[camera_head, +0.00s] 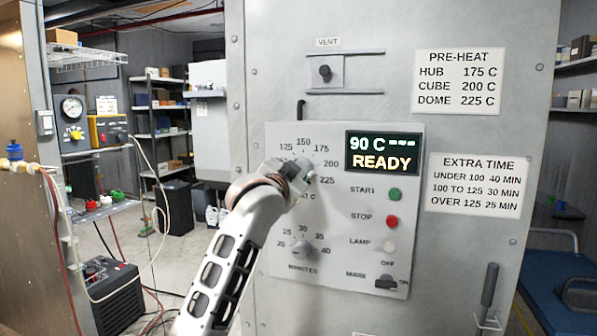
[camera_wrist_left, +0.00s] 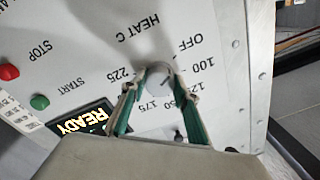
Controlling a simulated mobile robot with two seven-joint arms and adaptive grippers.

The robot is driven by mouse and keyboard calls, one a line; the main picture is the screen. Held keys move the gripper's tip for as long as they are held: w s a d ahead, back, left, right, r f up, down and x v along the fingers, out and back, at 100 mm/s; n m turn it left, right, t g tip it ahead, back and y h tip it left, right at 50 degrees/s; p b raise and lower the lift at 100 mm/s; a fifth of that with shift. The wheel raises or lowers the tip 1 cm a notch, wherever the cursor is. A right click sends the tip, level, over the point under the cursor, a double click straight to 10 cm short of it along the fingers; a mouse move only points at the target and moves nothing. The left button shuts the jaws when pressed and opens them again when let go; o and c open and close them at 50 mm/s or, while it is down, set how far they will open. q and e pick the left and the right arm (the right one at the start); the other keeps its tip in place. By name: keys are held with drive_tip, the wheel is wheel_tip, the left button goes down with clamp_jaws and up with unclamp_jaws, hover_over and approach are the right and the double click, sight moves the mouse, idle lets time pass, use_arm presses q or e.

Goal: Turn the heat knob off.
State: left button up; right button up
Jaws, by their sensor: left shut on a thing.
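The heat knob (camera_wrist_left: 158,86) is a round light-grey knob on the control panel (camera_head: 275,235). Its scale runs from OFF through 100 to 225, with HEAT C printed below it. My left gripper (camera_wrist_left: 158,75) has its green-padded fingers on both sides of the knob and is shut on it. In the head view my left gripper (camera_head: 298,176) covers most of the dial. I cannot tell exactly which number the knob's mark points to. The display (camera_head: 383,153) reads 90 C and READY. My right gripper is not in view.
Right of the dial are the green START button (camera_head: 394,195), red STOP button (camera_head: 392,222), lamp (camera_head: 390,246) and MAIN switch (camera_head: 386,282). The MINUTES knob (camera_head: 301,249) sits below, close to my arm. A vent slider (camera_head: 325,72) is above. A door handle (camera_head: 489,290) stands lower right.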

use_arm(q)
drive_tip(key=shift+n, duration=0.4)
drive_tip(key=o, duration=1.1)
drive_tip(key=v, duration=1.2)
drive_tip(key=shift+d, duration=0.15)
